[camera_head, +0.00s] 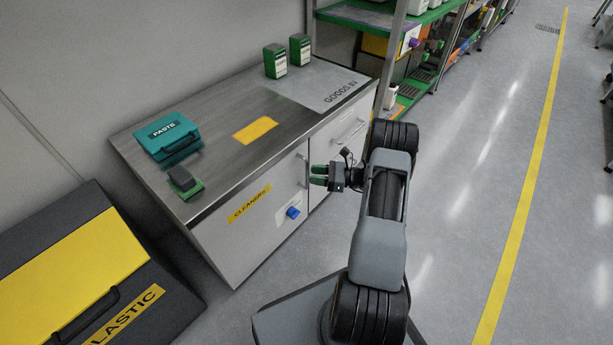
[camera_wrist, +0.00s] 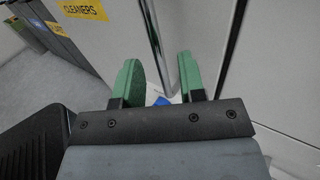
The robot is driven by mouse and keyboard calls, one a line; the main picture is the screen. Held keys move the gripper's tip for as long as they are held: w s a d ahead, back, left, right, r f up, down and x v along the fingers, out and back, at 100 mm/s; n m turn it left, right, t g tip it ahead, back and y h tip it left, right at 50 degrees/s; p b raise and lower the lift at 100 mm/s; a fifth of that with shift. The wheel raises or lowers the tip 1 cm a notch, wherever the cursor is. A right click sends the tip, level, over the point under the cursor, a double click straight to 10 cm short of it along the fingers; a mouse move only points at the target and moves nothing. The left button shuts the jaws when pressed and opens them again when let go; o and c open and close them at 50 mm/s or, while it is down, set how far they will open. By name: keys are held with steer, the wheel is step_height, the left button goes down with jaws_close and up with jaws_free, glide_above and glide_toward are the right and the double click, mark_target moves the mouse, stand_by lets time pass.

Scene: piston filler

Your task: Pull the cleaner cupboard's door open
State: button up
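The cleaner cupboard's door (camera_head: 250,228) is a pale grey panel with a yellow CLEANERS label (camera_head: 249,203), and it looks shut. Its upright metal bar handle (camera_head: 303,172) is near the door's right edge. My gripper (camera_head: 318,175) has green fingers and is just right of the handle in the head view. In the wrist view my gripper (camera_wrist: 158,80) is open, with the handle (camera_wrist: 153,40) running through the gap between its fingers in the picture. I cannot tell whether either finger touches it. A blue piece (camera_head: 292,212) is low on the door, and partly hidden in the wrist view.
A drawer handle (camera_head: 351,132) is to the right. A black-and-yellow bin (camera_head: 150,310) stands at left.

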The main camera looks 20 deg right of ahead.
mark_target(306, 186)
steer(key=shift+b+x, duration=0.3)
steer(key=shift+x, duration=1.5)
steer(key=shift+c, duration=0.5)
jaws_close()
